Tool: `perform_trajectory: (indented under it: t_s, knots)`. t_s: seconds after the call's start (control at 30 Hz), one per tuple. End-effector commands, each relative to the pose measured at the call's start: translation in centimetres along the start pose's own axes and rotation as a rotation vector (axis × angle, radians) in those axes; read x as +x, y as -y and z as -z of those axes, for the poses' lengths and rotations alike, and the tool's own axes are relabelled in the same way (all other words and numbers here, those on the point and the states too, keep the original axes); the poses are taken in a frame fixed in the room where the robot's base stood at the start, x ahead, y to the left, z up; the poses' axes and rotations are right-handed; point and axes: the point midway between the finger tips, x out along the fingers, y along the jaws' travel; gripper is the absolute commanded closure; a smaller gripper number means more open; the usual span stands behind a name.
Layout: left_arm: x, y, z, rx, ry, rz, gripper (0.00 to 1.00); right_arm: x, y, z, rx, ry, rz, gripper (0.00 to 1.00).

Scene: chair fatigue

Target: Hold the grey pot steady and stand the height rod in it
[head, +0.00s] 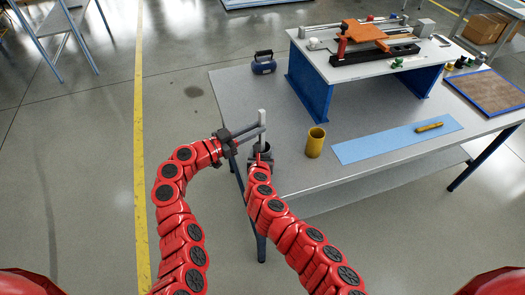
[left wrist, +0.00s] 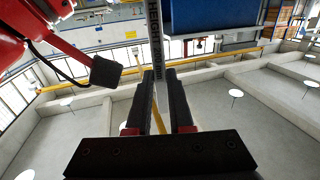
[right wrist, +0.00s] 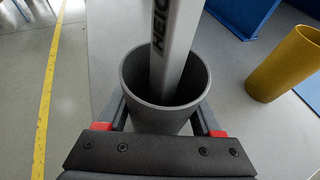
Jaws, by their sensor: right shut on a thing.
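The grey pot (right wrist: 135,75) is at the table's near left corner, with my right gripper (right wrist: 160,112) shut on it, one finger on each side. The pot's dark rim also shows in the head view (head: 264,149). The pale grey height rod (head: 262,118) stands roughly upright, its lower part inside the pot in the right wrist view (right wrist: 172,50). The rod's bottom end is hidden. My left gripper (head: 256,130) has its fingers around the rod's upper part. In the left wrist view the lettered rod (left wrist: 156,30) lies between the fingertips; whether they press on it is unclear.
A yellow cup (head: 316,143) stands close right of the pot. Beyond it are a light blue strip (head: 380,143) with a yellow tool (head: 429,127) and a blue-legged raised stand (head: 310,88). A dark blue object with a handle (head: 263,66) sits at the back left.

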Motion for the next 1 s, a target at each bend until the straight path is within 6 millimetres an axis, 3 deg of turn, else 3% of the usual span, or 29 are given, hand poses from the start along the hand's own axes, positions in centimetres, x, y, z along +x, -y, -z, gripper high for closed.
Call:
perform_trajectory:
  t_s: [0.03, 0.2, 0.57, 1.0]
  knots:
    - [0.0, 0.0, 0.0, 0.000, -0.001, 0.000, 0.72, 0.0, 0.0, 0.0, 0.000, 0.000, 0.000, 0.93]
    - [0.0, 0.0, 0.0, 0.000, 0.000, 0.000, 0.46, 0.0, 0.0, 0.0, 0.000, 0.000, 0.000, 0.93]
    - [-0.7, 0.1, 0.0, 0.000, 0.000, 0.003, 0.46, 0.0, 0.0, 0.0, 0.000, 0.000, 0.000, 0.93]
    - [-9.6, 0.1, 0.0, 0.000, 0.001, 0.005, 0.46, 0.0, 0.0, 0.0, 0.000, 0.000, 0.000, 0.93]
